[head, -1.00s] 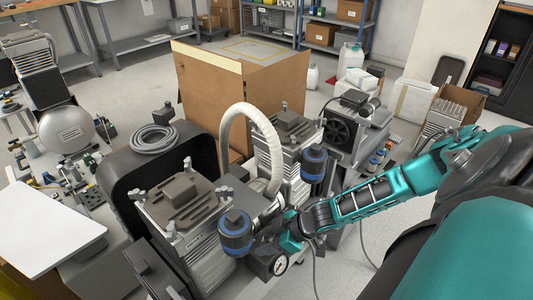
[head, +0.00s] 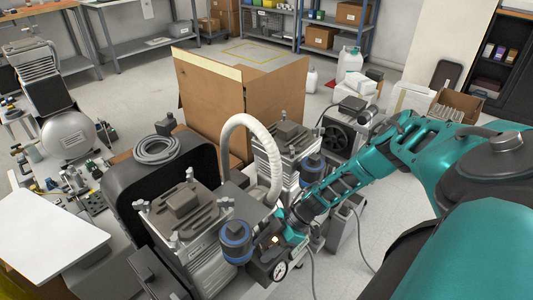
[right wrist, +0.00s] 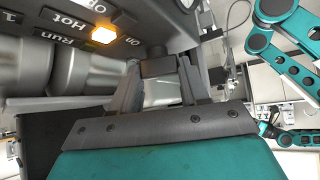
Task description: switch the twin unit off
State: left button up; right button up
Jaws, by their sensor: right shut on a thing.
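The twin unit has two grey ribbed pump heads, a near one (head: 188,210) and a farther one (head: 287,145), with a white hose (head: 274,165) arching beside them. Its control panel (right wrist: 90,18), in the right wrist view, carries the words Run, Hot, Off and On and a lit orange lamp (right wrist: 103,35). My right gripper (right wrist: 160,80) is shut on a small dark switch knob (right wrist: 155,62) at the panel's edge. In the head view the right gripper (head: 291,232) is at the unit's front, and the knob is hidden there. My left gripper is not seen.
A blue canister (head: 236,240) and a round pressure gauge (head: 279,270) sit close to my right gripper. A large cardboard box (head: 240,100) stands behind the unit. Another compressor (head: 68,135) is at the left. A white board (head: 45,235) lies at the near left.

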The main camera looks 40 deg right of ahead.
jog(key=n+g, duration=0.1)
jog(key=n, duration=0.1)
jog(key=n+g+b, duration=0.1)
jog(key=shift+w+g+y, duration=0.25)
jog(key=shift+g+y, duration=0.05)
jog(key=shift+y, duration=0.1)
jog(key=shift+n+g+b, duration=0.5)
jog(key=shift+n+g, duration=0.3)
jog(key=shift+n, duration=0.4)
jog(key=shift+a, duration=0.1)
jog(key=o, duration=1.1)
jog(key=shift+c, duration=0.2)
jog(key=shift+r, duration=0.1)
